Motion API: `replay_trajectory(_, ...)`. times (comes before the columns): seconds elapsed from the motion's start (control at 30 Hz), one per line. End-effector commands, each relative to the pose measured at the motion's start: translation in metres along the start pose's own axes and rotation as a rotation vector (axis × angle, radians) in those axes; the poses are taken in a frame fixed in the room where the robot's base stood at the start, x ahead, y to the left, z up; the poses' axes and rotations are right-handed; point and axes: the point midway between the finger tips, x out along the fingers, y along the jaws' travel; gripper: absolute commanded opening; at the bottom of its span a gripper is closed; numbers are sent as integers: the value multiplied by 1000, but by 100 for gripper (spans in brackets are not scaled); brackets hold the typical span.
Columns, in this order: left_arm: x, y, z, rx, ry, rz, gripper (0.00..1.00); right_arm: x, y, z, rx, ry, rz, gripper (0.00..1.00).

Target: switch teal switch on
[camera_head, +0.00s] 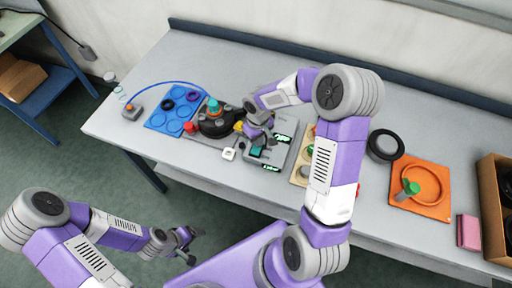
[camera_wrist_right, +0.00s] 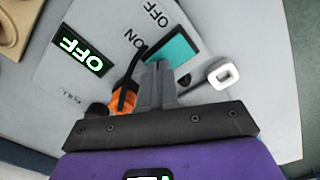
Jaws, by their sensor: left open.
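The teal switch (camera_head: 256,151) sits on a grey panel (camera_head: 279,153) on the table. In the right wrist view, the teal switch (camera_wrist_right: 176,52) is a flat teal piece beside printed ON and OFF labels, and a lit display (camera_wrist_right: 80,55) reads OFF. My right gripper (camera_head: 262,137) is over the panel. In its wrist view, the fingers (camera_wrist_right: 158,75) are together and empty, with their tips at the teal switch's near edge; I cannot tell whether they touch it. My left gripper (camera_head: 191,244) is open and empty, away from the table's front edge.
A white square-ended piece (camera_head: 229,154) is left of the panel. An orange and black part (camera_wrist_right: 123,103) is beside my right fingers. A blue tray (camera_head: 172,108) and a black round unit (camera_head: 218,123) stand left, an orange plate (camera_head: 420,205) right.

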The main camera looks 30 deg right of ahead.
Motion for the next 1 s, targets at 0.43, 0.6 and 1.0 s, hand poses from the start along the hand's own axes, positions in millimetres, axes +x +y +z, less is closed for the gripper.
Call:
replay_trajectory(0.43, -2, 1, 0, 0, 0, 0, 81, -3, 0, 0, 0, -1, 0, 0)
replay_trajectory(0.6, -12, 4, 0, 0, 0, 0, 81, -17, 0, 0, 0, 0, 0, 0)
replay_trajectory(1.0, -34, 13, 2, 0, 0, 0, 81, -49, 0, 0, 1, 0, 0, 0)
